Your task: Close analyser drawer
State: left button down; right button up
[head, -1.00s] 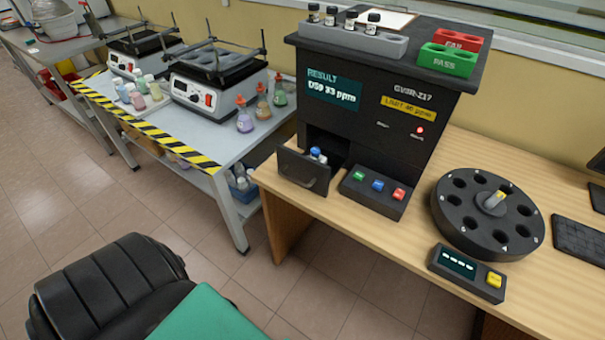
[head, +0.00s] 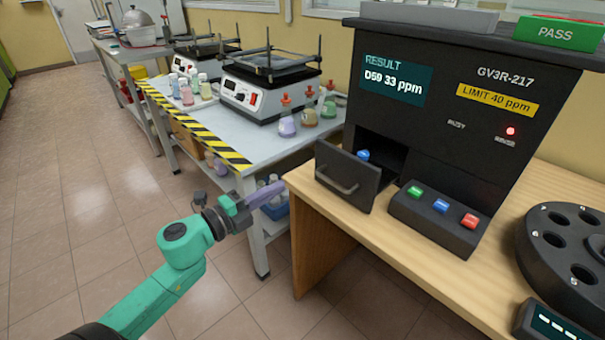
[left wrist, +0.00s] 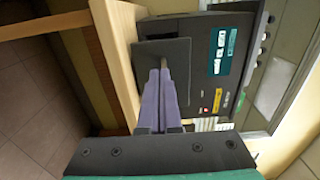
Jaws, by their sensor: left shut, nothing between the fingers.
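The black analyser (head: 440,110) stands on the wooden desk, its screen reading 33 ppm. Its drawer (head: 347,178) is pulled out at the lower left, with a handle on its front. A blue-capped vial (head: 363,156) sits inside the drawer, partly hidden by the front. My left gripper (head: 280,187) is to the left of the drawer front, its purple fingers shut and empty, pointing toward it. In the left wrist view the shut fingers (left wrist: 158,90) point at the drawer front (left wrist: 165,55); whether they touch it I cannot tell. My right gripper is not in view.
A button panel (head: 440,215) with green, blue and red buttons sits right of the drawer. A black carousel (head: 565,240) stands on the desk (head: 400,250) at the right. A side bench (head: 235,140) with hotplates and flasks stands behind my left arm.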

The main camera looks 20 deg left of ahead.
aim_at(319, 164)
pick_arm(q)
jog(key=x, duration=1)
jog(key=shift+w+r, duration=0.1)
jog(key=shift+w, duration=0.1)
jog(key=shift+w+d, duration=0.1)
jog(key=shift+w, duration=0.2)
jog(key=shift+w+d, duration=0.1)
jog(key=shift+w, duration=0.05)
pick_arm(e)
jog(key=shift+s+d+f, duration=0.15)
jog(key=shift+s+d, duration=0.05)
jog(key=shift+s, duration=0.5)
pick_arm(q)
jog(key=shift+p, duration=0.3)
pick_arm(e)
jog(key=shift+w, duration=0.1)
